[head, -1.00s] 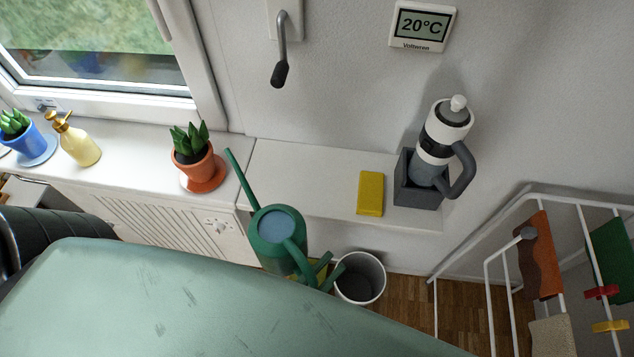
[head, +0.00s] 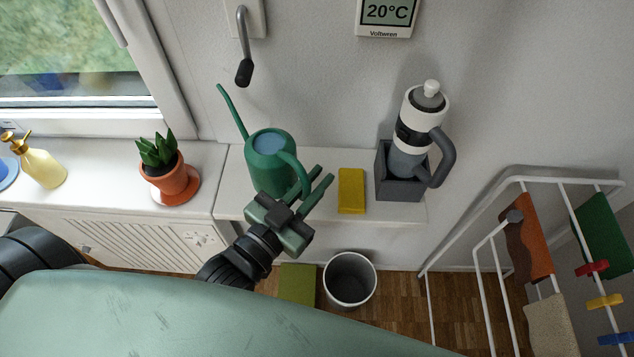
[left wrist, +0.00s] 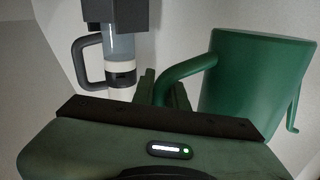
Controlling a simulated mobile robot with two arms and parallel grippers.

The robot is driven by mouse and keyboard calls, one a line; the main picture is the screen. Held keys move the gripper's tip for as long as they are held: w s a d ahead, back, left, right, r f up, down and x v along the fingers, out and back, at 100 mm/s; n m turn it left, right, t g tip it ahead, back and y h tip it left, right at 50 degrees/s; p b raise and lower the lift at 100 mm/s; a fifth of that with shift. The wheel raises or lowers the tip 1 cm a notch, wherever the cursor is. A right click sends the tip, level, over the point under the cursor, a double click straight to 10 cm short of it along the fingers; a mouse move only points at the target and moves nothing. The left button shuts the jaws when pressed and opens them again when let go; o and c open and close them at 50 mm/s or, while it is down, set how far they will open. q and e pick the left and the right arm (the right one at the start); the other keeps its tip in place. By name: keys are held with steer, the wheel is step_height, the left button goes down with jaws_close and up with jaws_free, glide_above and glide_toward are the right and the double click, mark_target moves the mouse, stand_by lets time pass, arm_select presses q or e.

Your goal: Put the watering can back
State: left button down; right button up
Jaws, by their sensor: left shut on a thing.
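The green watering can (head: 268,180), with blue water showing at its top and a thin spout to the upper left, is in front of the wall over the white shelf (head: 320,160). My left gripper (head: 324,174) is shut on its handle at the can's right side. In the left wrist view, the can (left wrist: 248,85) is upside down in the picture, its curved handle between the fingers (left wrist: 165,88). The can's underside is partly hidden, and I cannot tell if it touches the shelf. My right gripper is not in view.
A yellow block (head: 351,190) and a bottle (head: 420,120) in a grey holder (head: 398,187) stand right on the shelf. A potted plant (head: 170,180) is to the left. Below are a white bin (head: 349,280) and an olive object (head: 297,285). A white rack (head: 478,235) stands right.

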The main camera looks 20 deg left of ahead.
arm_select(q)
steer(key=shift+w+a+f+p, duration=0.1)
steer(key=shift+w+f+p, duration=0.25)
steer(key=shift+f, duration=0.6)
steer(key=shift+w+a+f+p, duration=0.1)
steer(key=shift+w+f, duration=0.35)
steer(key=shift+f, duration=0.45)
steer(key=shift+w+a+f+p, duration=0.1)
steer(key=shift+w+f+p, duration=0.25)
steer(key=shift+f, duration=0.6)
steer(key=shift+w+f, duration=0.2)
steer(key=shift+f, duration=0.35)
steer(key=shift+f, duration=0.1)
